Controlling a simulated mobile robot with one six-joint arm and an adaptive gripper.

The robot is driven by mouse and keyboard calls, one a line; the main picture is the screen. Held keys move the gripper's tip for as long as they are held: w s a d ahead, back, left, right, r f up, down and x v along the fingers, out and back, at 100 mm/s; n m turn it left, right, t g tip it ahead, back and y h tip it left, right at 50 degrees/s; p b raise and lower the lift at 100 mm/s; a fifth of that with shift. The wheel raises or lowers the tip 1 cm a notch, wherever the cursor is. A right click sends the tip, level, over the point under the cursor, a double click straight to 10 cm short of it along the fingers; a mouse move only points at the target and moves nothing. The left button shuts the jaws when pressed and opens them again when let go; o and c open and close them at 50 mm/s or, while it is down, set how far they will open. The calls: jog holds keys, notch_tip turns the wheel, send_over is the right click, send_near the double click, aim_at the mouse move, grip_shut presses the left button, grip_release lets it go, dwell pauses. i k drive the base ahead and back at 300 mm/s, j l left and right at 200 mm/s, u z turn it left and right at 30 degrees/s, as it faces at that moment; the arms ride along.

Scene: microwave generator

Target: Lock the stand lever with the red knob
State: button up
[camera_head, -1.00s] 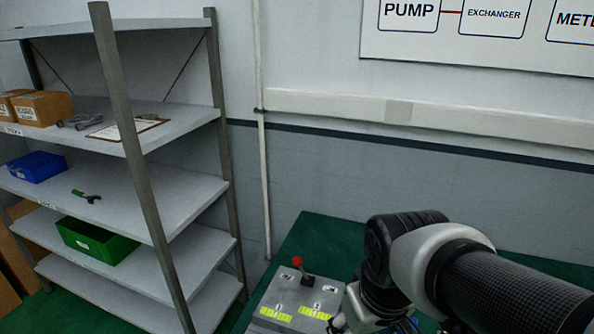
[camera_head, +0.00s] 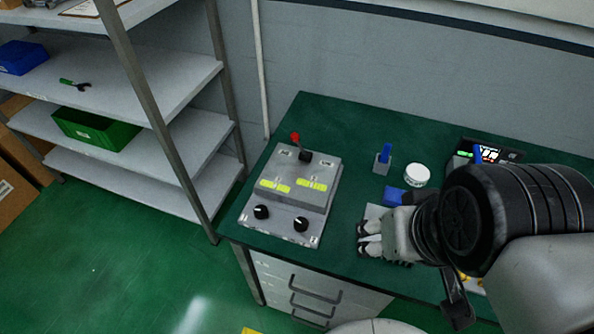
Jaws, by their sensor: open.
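The lever with the red knob (camera_head: 296,138) stands at the back of a grey control box (camera_head: 327,172) on the green bench. Its stem leans up and to the left from a dark base on the box top. My gripper (camera_head: 364,239) is to the right of the box's front part, low over the bench, with its fingers pointing left. The fingers are apart and nothing shows between them. It is apart from the lever, which is further back and to the left.
The box front has two black knobs (camera_head: 261,212) and yellow-green labels. Right of it are a small block with a blue handle (camera_head: 386,154), a white jar (camera_head: 417,174), a blue piece (camera_head: 394,195) and a device with a display (camera_head: 490,150). Shelving (camera_head: 182,188) stands left.

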aim_at(295, 137)
jog(key=i+j, duration=0.1)
jog(key=j, duration=0.25)
jog(key=i+j, duration=0.15)
jog(key=j, duration=0.15)
jog(key=i+j, duration=0.1)
jog(key=j, duration=0.25)
jog(key=i+j+u, duration=0.1)
jog(key=j, duration=0.25)
